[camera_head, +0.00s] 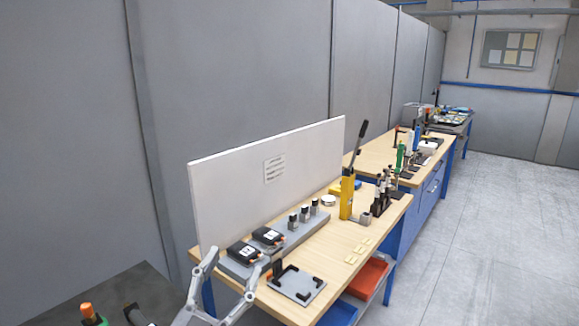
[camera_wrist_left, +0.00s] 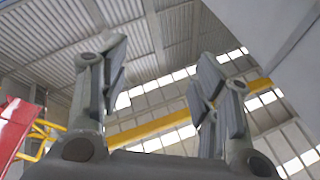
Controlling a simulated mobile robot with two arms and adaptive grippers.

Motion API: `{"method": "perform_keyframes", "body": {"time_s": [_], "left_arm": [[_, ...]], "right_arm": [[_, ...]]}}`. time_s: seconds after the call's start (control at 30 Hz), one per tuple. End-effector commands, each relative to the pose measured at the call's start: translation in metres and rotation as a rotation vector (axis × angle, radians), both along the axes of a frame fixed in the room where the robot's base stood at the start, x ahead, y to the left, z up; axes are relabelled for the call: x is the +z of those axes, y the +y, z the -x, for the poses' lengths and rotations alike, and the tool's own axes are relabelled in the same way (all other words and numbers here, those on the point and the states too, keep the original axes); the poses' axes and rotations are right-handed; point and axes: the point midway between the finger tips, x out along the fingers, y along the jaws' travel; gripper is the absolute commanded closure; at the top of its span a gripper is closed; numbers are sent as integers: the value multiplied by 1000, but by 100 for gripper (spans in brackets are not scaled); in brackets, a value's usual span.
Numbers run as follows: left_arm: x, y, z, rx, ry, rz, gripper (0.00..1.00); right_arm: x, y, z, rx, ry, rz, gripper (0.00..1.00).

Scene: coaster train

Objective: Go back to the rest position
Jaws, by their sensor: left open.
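My left gripper (camera_head: 236,279) shows at the bottom of the head view, in front of the near end of a workbench. Its two grey fingers are spread apart with nothing between them. In the left wrist view the same gripper (camera_wrist_left: 158,85) points up toward the roof and windows, open and empty. My right gripper is in neither view.
The wooden workbench (camera_head: 330,262) has a white back panel (camera_head: 230,185), black devices (camera_head: 243,251) on a grey rail, a grey fixture plate (camera_head: 297,284) and a yellow lever press (camera_head: 347,198). A red bin (camera_head: 367,278) sits below. Open floor (camera_head: 480,240) lies right.

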Motion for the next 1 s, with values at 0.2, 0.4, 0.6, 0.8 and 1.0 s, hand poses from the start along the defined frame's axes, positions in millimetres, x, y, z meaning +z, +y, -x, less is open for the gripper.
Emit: {"method": "perform_keyframes", "body": {"time_s": [0.2,0.4,0.6,0.8,1.0], "left_arm": [[-96,73,0,290,409,95,42],[-204,112,48,450,857,80,42],[-286,120,131,476,1284,3,42],[-328,112,211,411,1602,-82,42],[-374,106,240,362,1745,-131,42]], "right_arm": [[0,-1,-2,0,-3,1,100],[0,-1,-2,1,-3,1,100],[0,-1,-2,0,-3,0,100],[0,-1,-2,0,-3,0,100],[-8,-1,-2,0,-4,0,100]]}}
